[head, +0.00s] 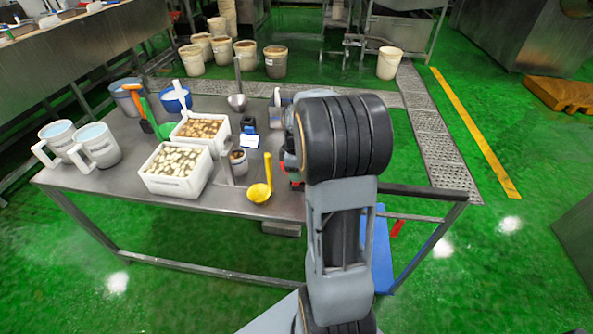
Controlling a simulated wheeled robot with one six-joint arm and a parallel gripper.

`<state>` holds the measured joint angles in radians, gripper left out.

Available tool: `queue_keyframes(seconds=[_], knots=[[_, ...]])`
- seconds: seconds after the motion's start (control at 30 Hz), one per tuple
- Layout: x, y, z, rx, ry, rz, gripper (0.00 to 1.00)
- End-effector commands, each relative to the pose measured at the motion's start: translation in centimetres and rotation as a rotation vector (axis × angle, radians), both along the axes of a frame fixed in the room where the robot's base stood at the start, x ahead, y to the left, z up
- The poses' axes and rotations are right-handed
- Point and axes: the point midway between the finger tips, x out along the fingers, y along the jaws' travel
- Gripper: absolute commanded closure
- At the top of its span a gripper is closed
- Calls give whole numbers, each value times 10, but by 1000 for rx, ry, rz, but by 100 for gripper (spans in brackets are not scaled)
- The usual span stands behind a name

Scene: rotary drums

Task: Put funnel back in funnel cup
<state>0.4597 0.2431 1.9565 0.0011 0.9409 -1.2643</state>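A grey metal piece with a long upright stem and a rounded, cone-like bowl (237,102) stands at the back middle of the table; it may be the funnel. A small cup with brown contents (239,162) stands near the front, with a metal handled tool (226,158) beside or in it; I cannot tell if it is the funnel cup. A yellow ladle-like piece (260,192) lies at the front edge. My gripper (291,163) is mostly hidden behind my dark arm joint, over the table's right part. Its fingers and anything in them are not clear.
Two white bins (178,187) of pale pieces, two white-handled jugs (95,145), a blue tub (175,100), a grey bucket (127,98) and a small black-and-blue item (249,132) crowd the metal table (130,210). Green floor is open at right.

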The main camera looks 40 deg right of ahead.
Motion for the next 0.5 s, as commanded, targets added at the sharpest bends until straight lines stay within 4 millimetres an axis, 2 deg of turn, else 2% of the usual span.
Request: queue_keyframes(seconds=[0.03,0.17,0.5], knots=[[0,0,0,0,0,0,64],[0,0,0,0,0,0,52],[0,0,7,-1,-1,0,52]])
